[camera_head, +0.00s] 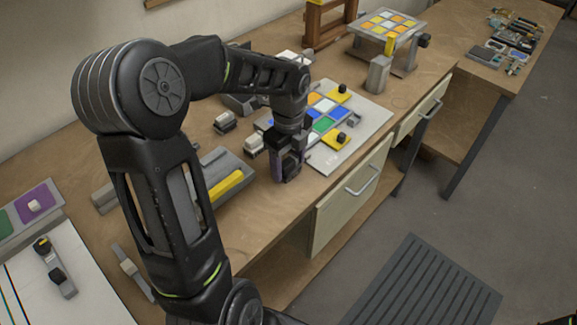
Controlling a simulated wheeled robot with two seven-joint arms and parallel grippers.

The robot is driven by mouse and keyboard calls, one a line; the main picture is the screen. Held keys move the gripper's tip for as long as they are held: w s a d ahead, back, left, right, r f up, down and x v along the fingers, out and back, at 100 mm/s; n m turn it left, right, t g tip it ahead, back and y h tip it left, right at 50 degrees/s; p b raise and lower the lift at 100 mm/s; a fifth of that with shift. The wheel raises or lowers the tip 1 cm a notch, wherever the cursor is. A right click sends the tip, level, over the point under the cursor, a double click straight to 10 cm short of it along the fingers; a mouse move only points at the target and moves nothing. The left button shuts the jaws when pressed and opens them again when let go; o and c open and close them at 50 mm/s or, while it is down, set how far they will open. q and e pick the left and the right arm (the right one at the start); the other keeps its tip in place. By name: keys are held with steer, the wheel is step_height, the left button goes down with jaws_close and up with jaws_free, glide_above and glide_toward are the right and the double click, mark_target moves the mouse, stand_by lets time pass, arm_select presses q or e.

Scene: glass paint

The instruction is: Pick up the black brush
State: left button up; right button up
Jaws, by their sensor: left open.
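My left arm reaches in from the left over the wooden workbench (262,205). My left gripper (286,174) points down near the bench's front edge, beside the white board with coloured squares. It is open; nothing can be made out between its fingers, which are small and dark in this view. I cannot pick out the black brush for certain; my arm hides part of the bench. My right gripper is not in view.
The white board (366,126) carries coloured glass squares and black-knobbed yellow pieces. A grey tray with a yellow bar (226,186) lies left of the gripper. A raised stand (416,28) with coloured tiles is farther back. Tools lie on the far-right table (470,32).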

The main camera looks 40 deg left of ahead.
mark_target(288, 161)
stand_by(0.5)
arm_select(q)
steer(key=c, duration=1.2)
steer(key=shift+o, duration=0.2)
steer(key=shift+r, duration=0.1)
step_height(288, 161, up, 10)
steer(key=shift+f+b, duration=0.1)
steer(key=shift+b, duration=0.4)
